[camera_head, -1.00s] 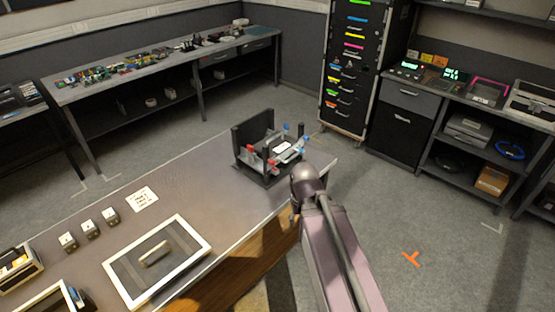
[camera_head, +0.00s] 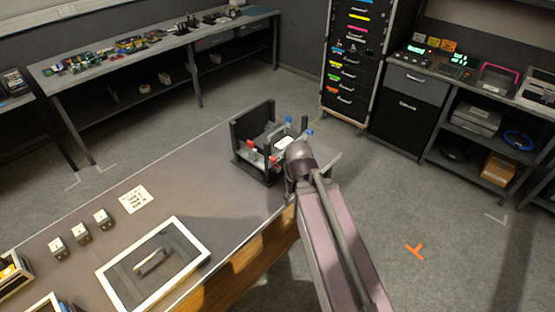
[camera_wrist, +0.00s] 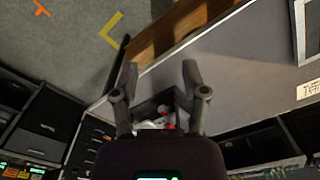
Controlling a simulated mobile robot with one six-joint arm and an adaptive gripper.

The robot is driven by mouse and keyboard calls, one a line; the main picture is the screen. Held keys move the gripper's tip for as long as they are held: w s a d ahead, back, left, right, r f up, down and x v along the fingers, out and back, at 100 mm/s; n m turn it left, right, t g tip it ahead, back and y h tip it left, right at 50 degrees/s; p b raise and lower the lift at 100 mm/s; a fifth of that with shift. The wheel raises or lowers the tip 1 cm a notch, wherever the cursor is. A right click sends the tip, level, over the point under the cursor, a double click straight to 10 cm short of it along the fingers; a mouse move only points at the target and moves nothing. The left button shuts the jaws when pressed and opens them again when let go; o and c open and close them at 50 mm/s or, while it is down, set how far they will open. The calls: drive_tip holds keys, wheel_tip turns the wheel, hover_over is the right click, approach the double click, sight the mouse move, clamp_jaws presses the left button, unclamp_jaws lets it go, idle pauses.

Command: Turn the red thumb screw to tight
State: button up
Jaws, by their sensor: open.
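A black fixture (camera_head: 240,138) with upright side plates stands near the far end of the workbench. Two red knobs show on its front side, one at the left (camera_head: 250,144) and one further right (camera_head: 273,161). Two blue knobs (camera_head: 288,121) show at its back and right. My arm covers the fixture's right front corner, and my gripper is hidden there. In the wrist view my gripper (camera_wrist: 159,84) is open, its fingers apart with nothing held. Beyond them part of the fixture shows, with a small red part (camera_wrist: 168,126). I cannot tell which knob this is or how tight it is.
The workbench (camera_head: 190,178) also holds a white-framed tray (camera_head: 106,277), several small blocks (camera_head: 80,233) and a printed card (camera_head: 135,199), all left of the fixture. A drawer cabinet (camera_head: 348,70) stands behind. The floor right of my arm is open.

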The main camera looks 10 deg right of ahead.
drive_tip(key=shift+o, duration=0.8)
drive_tip(key=shift+a, duration=0.15)
drive_tip(key=n+t+y+b, duration=0.7)
drive_tip(key=t+y+b, duration=0.55)
drive_tip(key=b, duration=1.65)
approach(276, 161)
drive_tip(key=s+d+t+h, duration=0.1)
drive_tip(key=s+t+h, duration=0.1)
drive_tip(key=s, duration=0.2)
drive_tip(key=shift+w, duration=0.15)
drive_tip(key=x, duration=1.3)
drive_tip(key=shift+w+a, duration=0.2)
drive_tip(key=shift+a, duration=0.05)
